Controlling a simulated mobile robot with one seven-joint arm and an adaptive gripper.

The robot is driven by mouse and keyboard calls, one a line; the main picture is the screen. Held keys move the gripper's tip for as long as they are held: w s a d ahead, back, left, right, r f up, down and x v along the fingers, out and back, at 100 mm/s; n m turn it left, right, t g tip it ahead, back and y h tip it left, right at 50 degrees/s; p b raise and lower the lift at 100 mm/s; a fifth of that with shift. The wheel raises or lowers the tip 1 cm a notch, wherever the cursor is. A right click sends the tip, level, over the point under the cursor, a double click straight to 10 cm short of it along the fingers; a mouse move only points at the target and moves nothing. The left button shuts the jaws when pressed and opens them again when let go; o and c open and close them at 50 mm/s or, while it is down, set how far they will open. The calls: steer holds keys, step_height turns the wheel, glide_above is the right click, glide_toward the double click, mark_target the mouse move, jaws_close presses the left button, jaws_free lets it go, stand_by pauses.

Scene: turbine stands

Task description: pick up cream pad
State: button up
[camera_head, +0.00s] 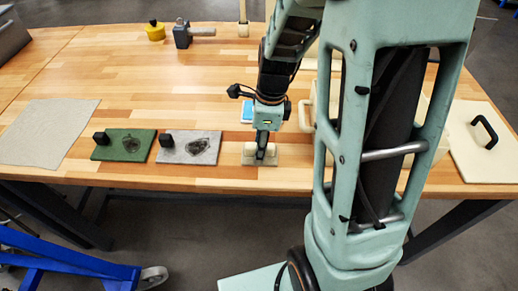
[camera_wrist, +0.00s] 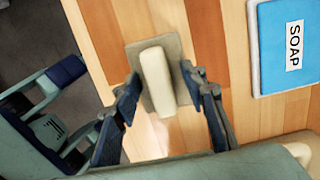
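The cream pad (camera_wrist: 158,80) lies on the wooden table below my gripper; it has a flat beige base and a raised cream block along its middle. In the head view, the cream pad (camera_head: 248,157) is near the table's front edge, partly hidden by my gripper. My gripper (camera_wrist: 161,78) is open, with one finger on each side of the cream block and a visible gap at each side. In the head view, my gripper (camera_head: 264,152) points down at the pad; whether it touches is not clear.
A blue soap packet (camera_wrist: 290,45) lies beside the pad, behind my gripper in the head view (camera_head: 248,111). A grey pad (camera_head: 190,148) and a green pad (camera_head: 124,146) lie to the left, beside a beige cloth (camera_head: 45,131). A cream board with a black handle (camera_head: 488,150) is right.

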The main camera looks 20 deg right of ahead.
jaws_close()
steer(key=shift+r, duration=0.2)
